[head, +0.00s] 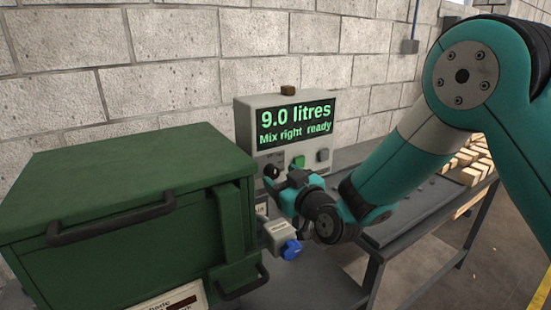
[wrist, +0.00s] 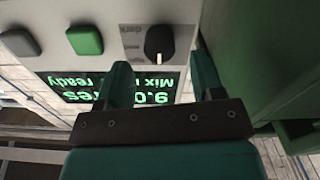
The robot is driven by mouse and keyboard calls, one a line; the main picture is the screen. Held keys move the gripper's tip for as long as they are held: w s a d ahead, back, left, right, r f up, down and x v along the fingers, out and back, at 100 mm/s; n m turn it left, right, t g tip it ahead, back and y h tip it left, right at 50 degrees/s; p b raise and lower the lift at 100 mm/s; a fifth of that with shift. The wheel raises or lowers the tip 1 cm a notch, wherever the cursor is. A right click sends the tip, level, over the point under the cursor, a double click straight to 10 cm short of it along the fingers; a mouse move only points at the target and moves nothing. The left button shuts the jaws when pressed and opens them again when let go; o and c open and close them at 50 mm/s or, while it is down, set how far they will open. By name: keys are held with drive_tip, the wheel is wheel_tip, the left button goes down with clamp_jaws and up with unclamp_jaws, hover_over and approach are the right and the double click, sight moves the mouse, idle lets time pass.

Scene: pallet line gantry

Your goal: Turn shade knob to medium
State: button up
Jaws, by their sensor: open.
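The shade knob is a black round knob (wrist: 159,45) with a pale pointer line, on the face of a grey control box (head: 240,125). In the wrist view, which is upside down, the pointer line points down the picture. Small labels stand beside the knob; one reads "dark", the others are too small to tell. The knob also shows in the head view (head: 272,171), partly behind my gripper (head: 283,181). My gripper also shows in the wrist view (wrist: 160,72). Its fingers are apart, one to each side of the knob in the picture. I cannot tell whether they touch it.
The box's display (head: 295,123) reads "9.0 litres, Mix right ready". A green button (head: 298,161) and a grey button (head: 323,155) sit right of the knob. A large green bin (head: 120,200) stands close on the left. A blue valve handle (head: 291,249) is below my gripper.

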sight(275, 173)
drive_tip(key=shift+p+x, duration=0.3)
drive_tip(key=shift+x, duration=1.3)
drive_tip(key=shift+c, duration=0.2)
drive_tip(key=c, duration=0.9)
